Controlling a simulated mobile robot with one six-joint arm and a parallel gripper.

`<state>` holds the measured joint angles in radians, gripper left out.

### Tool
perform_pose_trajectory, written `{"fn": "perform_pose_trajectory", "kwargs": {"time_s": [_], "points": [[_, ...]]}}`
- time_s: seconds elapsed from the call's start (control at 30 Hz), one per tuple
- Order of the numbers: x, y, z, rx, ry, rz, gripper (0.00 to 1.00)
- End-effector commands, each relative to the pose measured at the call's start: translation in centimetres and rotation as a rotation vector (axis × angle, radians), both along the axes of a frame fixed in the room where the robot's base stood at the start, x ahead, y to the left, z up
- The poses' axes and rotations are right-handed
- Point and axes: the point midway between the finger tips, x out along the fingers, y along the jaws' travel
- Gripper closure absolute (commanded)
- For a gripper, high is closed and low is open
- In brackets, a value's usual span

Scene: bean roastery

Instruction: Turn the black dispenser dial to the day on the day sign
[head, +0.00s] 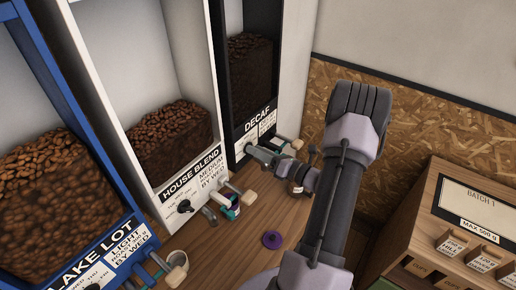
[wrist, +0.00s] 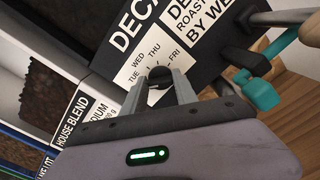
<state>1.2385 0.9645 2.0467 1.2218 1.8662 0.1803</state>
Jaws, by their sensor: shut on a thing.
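The black dispenser (head: 229,110), marked DECAF, stands at the back of the counter and holds dark beans. Its day scale (wrist: 138,68) shows TUE, WED, THU and FRI in the wrist view. The black dial (wrist: 159,76) sits below the scale, between my fingertips. My gripper (wrist: 161,88) is shut on this dial. Which day the dial points at is unclear. The sign beside the scale (wrist: 197,30) is cut off and reads "ROAS..." and "BY WE...". In the head view my gripper (head: 262,153) is at the dispenser's front and hides the dial.
The white HOUSE BLEND dispenser (head: 118,140) and the blue LAKE LOT dispenser (head: 38,50) stand to the left. Levers and a teal part (wrist: 258,90) stick out right of the dial. A purple disc (head: 271,240) lies on the counter. A wooden box marked BATCH 1 (head: 438,212) stands at right.

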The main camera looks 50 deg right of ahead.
Motion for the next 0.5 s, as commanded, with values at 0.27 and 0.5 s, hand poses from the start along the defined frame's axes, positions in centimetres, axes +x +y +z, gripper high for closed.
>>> {"fn": "perform_pose_trajectory", "kwargs": {"time_s": [0.27,0.5], "points": [[0.00,-0.13,0.16,0.260,0.022,-0.001,1.00],[0.01,-0.19,0.06,0.486,0.041,-0.001,1.00]]}}
